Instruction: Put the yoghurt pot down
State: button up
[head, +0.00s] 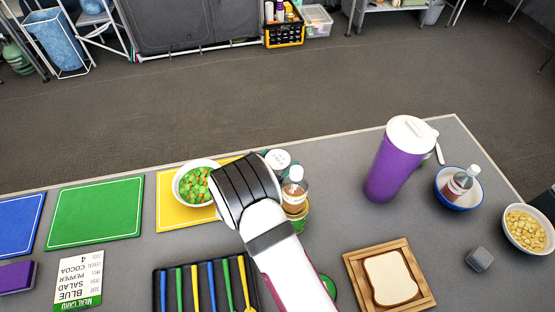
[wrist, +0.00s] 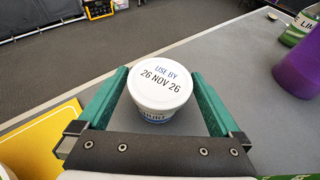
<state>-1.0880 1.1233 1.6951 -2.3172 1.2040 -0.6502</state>
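The yoghurt pot (wrist: 160,88) is a small white tub with a lid reading "USE BY 26 NOV 26".
Beside the pot stand a bottle (head: 295,186) and, to the left, a bowl of peas and carrots (head: 193,185) on a yellow mat (head: 169,213). A purple jug (head: 394,168) stands to the right. Green (head: 97,211) and blue (head: 18,222) mats lie bare.

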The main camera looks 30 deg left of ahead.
jog(key=shift+r, duration=0.1)
jog(key=v, duration=1.2)
